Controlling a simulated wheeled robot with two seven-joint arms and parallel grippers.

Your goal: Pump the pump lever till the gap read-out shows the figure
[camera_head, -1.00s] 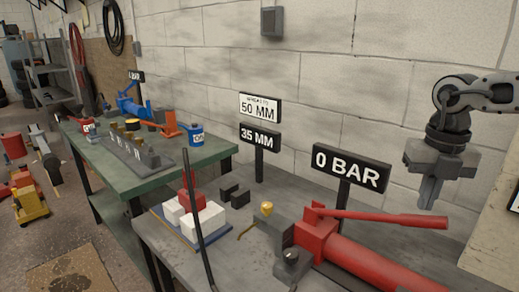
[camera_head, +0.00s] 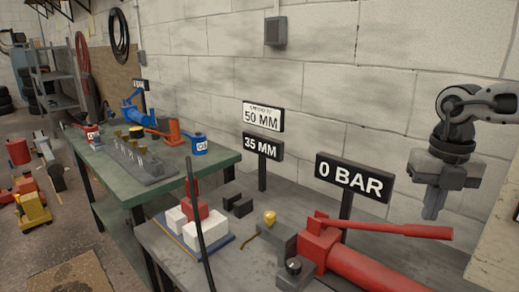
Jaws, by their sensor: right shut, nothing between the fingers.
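The red pump (camera_head: 355,264) lies on the near grey bench at the lower right. Its red pump lever (camera_head: 385,228) reaches to the right, slightly sloping down. A black sign reads 35 MM (camera_head: 262,147), and a white sign above it reads 50 MM (camera_head: 262,117). A black pressure sign reads 0 BAR (camera_head: 354,177). My right gripper (camera_head: 431,212) points down, shut and empty, above and behind the lever's right end, apart from it in the picture. My left gripper is not in view.
White blocks with a red piece (camera_head: 209,236) stand on a blue-edged plate. A dark upright rod or hose (camera_head: 200,225) crosses in front. A green bench (camera_head: 215,160) with a blue pump (camera_head: 144,112) is at the left. A block wall closes the back.

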